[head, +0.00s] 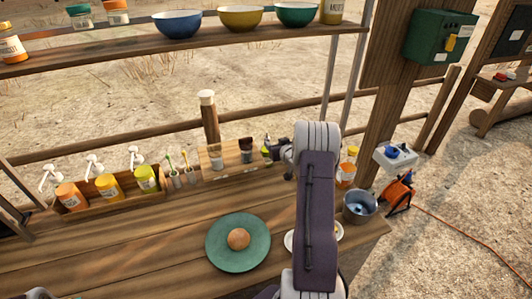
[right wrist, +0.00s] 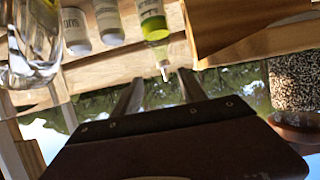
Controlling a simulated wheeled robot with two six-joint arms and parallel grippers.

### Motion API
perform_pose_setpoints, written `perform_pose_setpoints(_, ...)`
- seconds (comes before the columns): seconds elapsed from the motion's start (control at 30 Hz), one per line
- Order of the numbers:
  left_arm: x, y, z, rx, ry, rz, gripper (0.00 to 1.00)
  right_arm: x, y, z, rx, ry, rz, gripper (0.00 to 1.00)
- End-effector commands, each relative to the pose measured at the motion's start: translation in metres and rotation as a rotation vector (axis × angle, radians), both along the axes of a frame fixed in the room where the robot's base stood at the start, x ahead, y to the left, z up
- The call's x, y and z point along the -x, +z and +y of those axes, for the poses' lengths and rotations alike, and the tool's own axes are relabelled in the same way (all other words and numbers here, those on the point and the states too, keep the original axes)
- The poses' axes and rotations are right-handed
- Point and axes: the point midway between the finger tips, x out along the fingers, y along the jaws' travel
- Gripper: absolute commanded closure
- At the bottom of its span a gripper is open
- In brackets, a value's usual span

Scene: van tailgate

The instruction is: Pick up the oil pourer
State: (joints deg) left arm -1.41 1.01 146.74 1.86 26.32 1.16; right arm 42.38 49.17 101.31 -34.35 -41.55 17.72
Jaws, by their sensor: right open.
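The oil pourer (right wrist: 152,20) looks to be the small bottle with a yellow-green label and a thin pale spout in the right wrist view, where the scene appears upside down. In the head view only a yellow-green bit of it (head: 266,149) shows at the rack's right end, mostly hidden by my gripper. My right gripper (head: 273,150) is open beside it. In the right wrist view its two fingers (right wrist: 158,85) point toward the bottle, with the spout tip near the gap between them. I cannot tell whether they touch.
Labelled jars (right wrist: 75,30) and a clear glass (right wrist: 32,45) stand near the bottle. A wooden box with pump bottles (head: 108,188) is at left. A green plate with a round brown item (head: 238,239) lies on the counter. A shelf with bowls (head: 240,18) runs above.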

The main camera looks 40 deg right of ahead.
Motion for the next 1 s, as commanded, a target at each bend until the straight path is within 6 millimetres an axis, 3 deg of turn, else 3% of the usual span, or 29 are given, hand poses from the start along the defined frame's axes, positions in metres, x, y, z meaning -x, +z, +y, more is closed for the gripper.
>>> perform_pose_setpoints(0.17,0.000,0.003,0.000,0.000,0.000,0.000,0.08,-0.008,-0.003,-0.001,-0.001,0.000,0.002,0.50)
perform_pose_setpoints(0.43,0.000,0.014,0.000,0.000,0.000,0.000,0.08,-0.047,-0.016,-0.009,0.000,0.000,0.001,0.50)
perform_pose_setpoints(0.7,0.000,0.014,0.000,0.000,0.000,0.000,0.08,-0.052,-0.019,-0.010,-0.001,-0.001,0.001,0.50)
perform_pose_setpoints(0.73,0.000,0.014,0.000,0.000,0.000,0.000,0.08,-0.051,-0.019,-0.010,-0.001,-0.001,0.001,0.53)
perform_pose_setpoints(0.9,0.000,0.014,0.000,0.000,0.000,0.000,0.08,-0.051,-0.019,-0.010,-0.001,-0.001,0.001,1.00)
perform_pose_setpoints(1.0,0.000,0.014,0.000,0.000,0.000,0.000,0.08,-0.051,-0.019,-0.010,0.000,-0.001,0.000,1.00)
